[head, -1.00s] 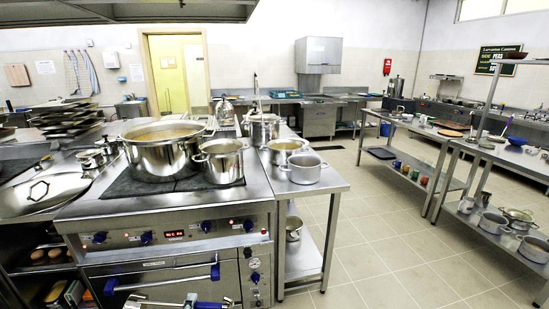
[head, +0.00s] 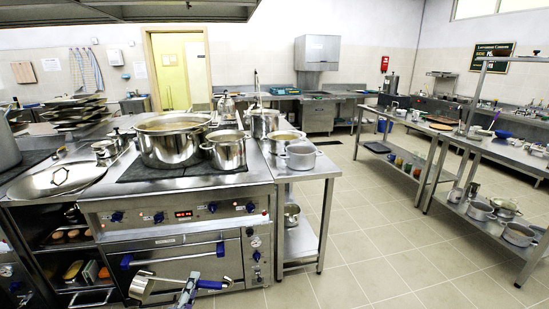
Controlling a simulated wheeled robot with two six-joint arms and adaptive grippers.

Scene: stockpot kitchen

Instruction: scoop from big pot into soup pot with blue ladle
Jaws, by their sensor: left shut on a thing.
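The big pot (head: 168,151), wide and steel with a brownish filling, stands on the dark hob of the stove. A smaller steel pot (head: 228,155) stands against its right side on the same hob. Two more pots are on the steel side table: one with contents (head: 283,143) and a grey one (head: 300,158). I cannot tell which of these is the soup pot. My left gripper (head: 189,286), low in front of the oven, is shut on the blue ladle (head: 212,284). The ladle lies nearly level, its metal bowl to the left. My right gripper is out of view.
The stove front has blue knobs and an oven handle (head: 172,254) behind the ladle. The side table (head: 318,168) adjoins the stove on the right. The tiled floor (head: 375,240) between it and the right-hand tables is clear.

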